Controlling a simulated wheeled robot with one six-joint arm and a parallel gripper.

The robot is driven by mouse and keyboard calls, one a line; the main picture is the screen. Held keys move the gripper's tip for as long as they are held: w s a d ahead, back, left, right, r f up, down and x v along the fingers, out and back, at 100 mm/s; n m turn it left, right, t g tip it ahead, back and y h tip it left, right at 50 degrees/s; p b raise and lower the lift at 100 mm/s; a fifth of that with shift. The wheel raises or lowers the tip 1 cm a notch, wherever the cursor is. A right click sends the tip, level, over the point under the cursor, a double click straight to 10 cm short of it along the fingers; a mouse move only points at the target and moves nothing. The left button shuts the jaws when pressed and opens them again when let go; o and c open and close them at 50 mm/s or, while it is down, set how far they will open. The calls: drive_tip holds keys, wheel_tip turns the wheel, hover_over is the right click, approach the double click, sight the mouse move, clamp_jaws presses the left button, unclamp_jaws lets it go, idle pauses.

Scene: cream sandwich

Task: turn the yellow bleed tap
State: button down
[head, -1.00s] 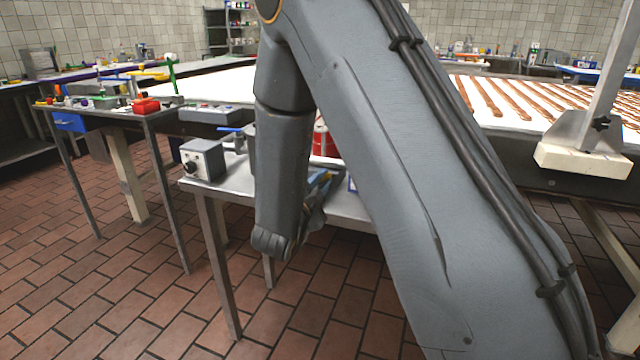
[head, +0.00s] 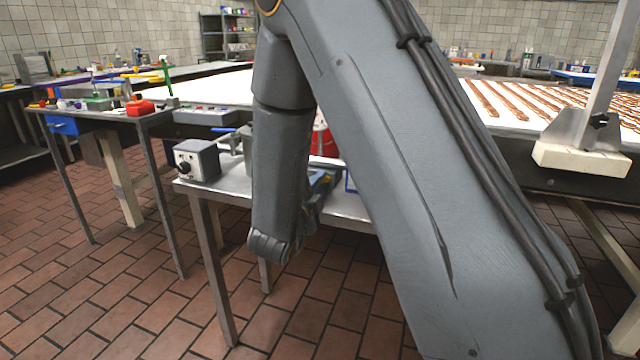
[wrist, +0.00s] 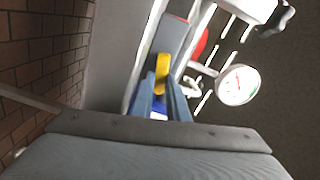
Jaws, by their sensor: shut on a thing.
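The yellow bleed tap (wrist: 162,67) shows in the wrist view, between the tips of my gripper's two blue fingers (wrist: 161,92). My gripper is shut on it. A small blue and white patch shows between the fingers, below the tap. In the head view my gripper (head: 319,190) is partly hidden behind my own arm, at the front edge of the metal table (head: 228,192). The tap cannot be seen in the head view.
A round white gauge (wrist: 238,85) stands right of my fingers in the wrist view, with a red part (wrist: 201,45) nearby. On the table are a grey box with a black knob (head: 197,160) and a red container (head: 324,142). Tiled floor lies in front.

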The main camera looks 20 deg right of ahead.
drive_tip(key=c, duration=1.7)
unclamp_jaws()
drive_tip(key=shift+f, duration=0.1)
drive_tip(key=shift+s, duration=0.1)
